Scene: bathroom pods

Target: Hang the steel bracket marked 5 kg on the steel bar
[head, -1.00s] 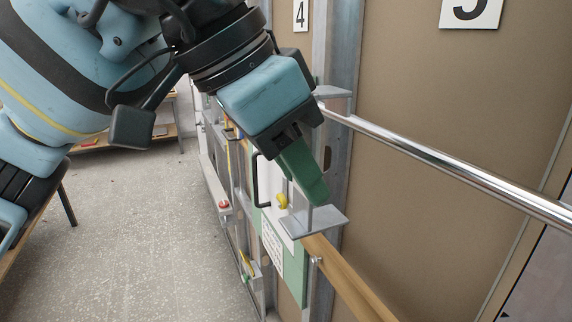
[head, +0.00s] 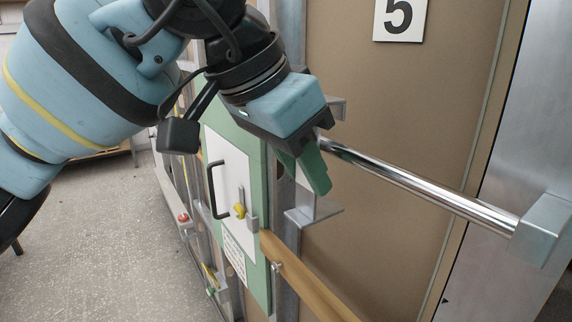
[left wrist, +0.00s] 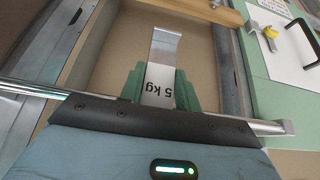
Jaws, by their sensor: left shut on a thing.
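My left gripper (head: 312,170), with green fingers, is shut on the steel bracket (head: 318,212). In the head view the bracket's flat lower plate shows below the fingers and its upper end beside the gripper body. In the left wrist view the bracket (left wrist: 158,84) stands between the fingers, its "5 kg" mark upside down. The steel bar (head: 420,190) runs from behind the gripper to the right. It also shows in the left wrist view (left wrist: 32,88), passing behind the gripper body. Whether bracket and bar touch is hidden. My right gripper is not in view.
A grey block (head: 545,230) holds the bar's right end. A wooden rail (head: 308,280) runs below the bracket. A green-framed white panel (head: 228,165) with a black handle and yellow knob is at left. A "5" sign (head: 400,18) hangs on the brown wall.

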